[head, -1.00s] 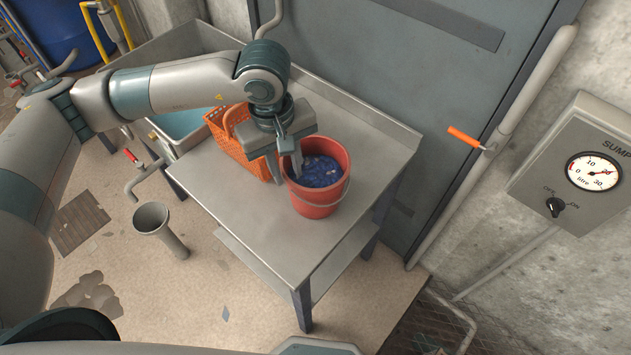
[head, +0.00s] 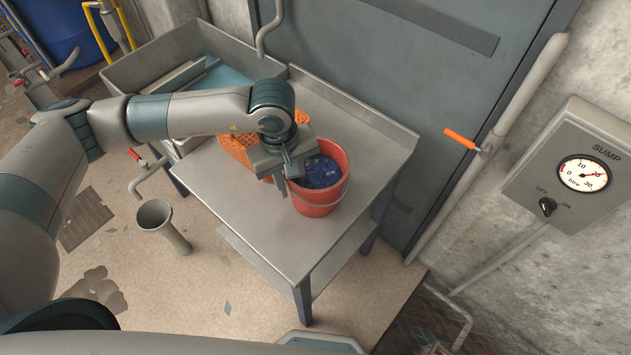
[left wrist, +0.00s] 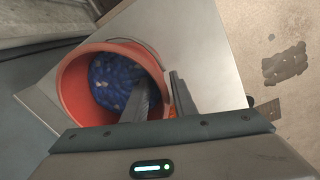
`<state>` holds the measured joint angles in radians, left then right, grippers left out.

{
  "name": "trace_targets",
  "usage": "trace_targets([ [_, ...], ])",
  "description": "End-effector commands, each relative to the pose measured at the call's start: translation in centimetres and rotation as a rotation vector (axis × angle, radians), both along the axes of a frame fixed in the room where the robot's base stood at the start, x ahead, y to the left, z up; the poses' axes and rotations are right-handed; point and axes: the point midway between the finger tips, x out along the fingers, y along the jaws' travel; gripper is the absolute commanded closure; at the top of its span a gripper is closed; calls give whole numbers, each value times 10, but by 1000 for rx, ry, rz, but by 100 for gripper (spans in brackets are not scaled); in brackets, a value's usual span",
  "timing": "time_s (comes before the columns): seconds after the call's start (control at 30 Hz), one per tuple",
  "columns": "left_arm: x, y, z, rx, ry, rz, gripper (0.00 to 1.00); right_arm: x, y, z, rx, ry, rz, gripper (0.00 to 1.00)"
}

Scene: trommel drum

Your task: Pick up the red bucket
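The red bucket (head: 322,196) stands upright near the front of the metal table, with dark blue contents and a thin handle hanging at its side. My left gripper (head: 287,180) is at the bucket's left rim, pointing down. In the left wrist view, the bucket (left wrist: 73,95) is seen from above. The left gripper (left wrist: 162,95) has one finger over the inside of the bucket and the other outside its wall. The rim lies between them, with a gap showing, so the gripper is open. My right gripper is not in view.
An orange basket (head: 233,150) stands left of the bucket, partly hidden by my arm. The metal table (head: 245,205) has bare room in front, and a sink basin (head: 150,75) is at its far left. A sump gauge box (head: 570,165) is on the right wall.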

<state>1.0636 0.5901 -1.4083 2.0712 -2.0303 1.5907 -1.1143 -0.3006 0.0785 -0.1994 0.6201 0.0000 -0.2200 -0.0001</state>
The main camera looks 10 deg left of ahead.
Motion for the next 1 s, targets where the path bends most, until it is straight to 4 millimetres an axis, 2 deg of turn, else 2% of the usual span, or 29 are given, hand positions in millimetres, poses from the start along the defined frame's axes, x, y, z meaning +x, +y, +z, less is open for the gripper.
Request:
trace_targets([
  [0.23, 0, 0, 0, 0, 0, 0, 75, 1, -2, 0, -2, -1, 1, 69],
  [0.33, 0, 0, 0, 0, 0, 0, 99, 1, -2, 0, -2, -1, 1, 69],
  [0.37, 0, 0, 0, 0, 0, 0, 100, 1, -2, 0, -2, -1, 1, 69],
  [1.0, 0, 0, 1, 0, 0, 0, 100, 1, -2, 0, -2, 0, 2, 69],
])
